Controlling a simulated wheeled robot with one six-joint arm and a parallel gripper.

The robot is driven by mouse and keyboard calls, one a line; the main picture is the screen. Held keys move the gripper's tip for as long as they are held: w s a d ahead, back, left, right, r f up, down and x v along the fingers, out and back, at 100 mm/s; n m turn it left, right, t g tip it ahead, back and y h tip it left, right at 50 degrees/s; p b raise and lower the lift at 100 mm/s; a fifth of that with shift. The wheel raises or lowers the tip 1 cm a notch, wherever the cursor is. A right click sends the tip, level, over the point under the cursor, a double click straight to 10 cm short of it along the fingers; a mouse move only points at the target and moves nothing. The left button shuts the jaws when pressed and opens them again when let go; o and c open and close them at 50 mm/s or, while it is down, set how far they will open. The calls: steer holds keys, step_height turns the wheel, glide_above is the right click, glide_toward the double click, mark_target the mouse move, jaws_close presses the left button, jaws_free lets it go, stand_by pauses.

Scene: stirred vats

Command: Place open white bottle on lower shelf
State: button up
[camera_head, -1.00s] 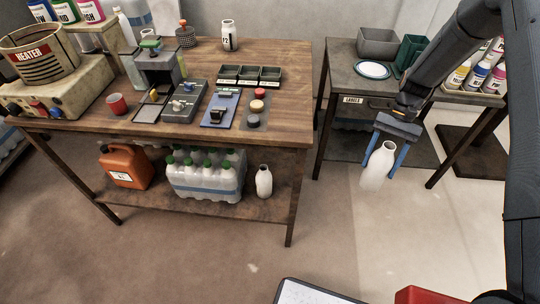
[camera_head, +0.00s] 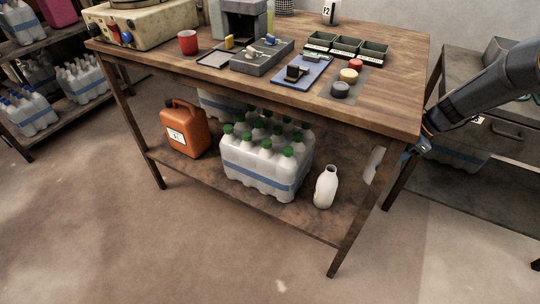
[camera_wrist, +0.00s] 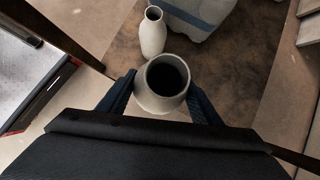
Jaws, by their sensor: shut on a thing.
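My gripper (camera_wrist: 163,95) is shut on an open white bottle (camera_wrist: 165,78), its dark mouth facing the wrist camera. In the head view the gripper (camera_head: 405,160) is mostly hidden behind the table's right front leg, and only a sliver of the held bottle (camera_head: 374,163) shows left of that leg. The lower shelf (camera_head: 207,176) of the wooden table carries a second open white bottle (camera_head: 326,187), upright near its right end. That bottle also shows in the wrist view (camera_wrist: 153,33), just beyond the held one. I cannot tell whether the held bottle touches the shelf.
A pack of green-capped bottles (camera_head: 262,168) and an orange jerrycan (camera_head: 186,130) stand on the lower shelf. The tabletop (camera_head: 400,70) overhangs it. The table leg (camera_head: 362,225) stands at the right front corner. Bare shelf shows in front of the bottle pack.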

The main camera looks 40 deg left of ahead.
steer(key=w+a+f+m+t+b, duration=0.1)
steer(key=a+f+b, duration=0.1)
steer(key=a, duration=0.2)
steer(key=w+a+f+m+b, duration=0.1)
steer(key=a+f+b, duration=0.1)
steer(key=a+b, duration=0.15)
step_height(320, 180, down, 10)
steer(key=shift+w+a+y+b, duration=0.15)
steer(key=shift+w+y+b, duration=0.05)
steer(key=shift+y+b, duration=0.1)
steer(key=o, duration=1.3)
steer(key=shift+c, duration=0.2)
steer(key=shift+r, duration=0.1)
steer(key=p+v, duration=0.1)
steer(key=v, duration=1.1)
steer(key=shift+s+r, duration=0.1)
steer(key=shift+s, duration=0.05)
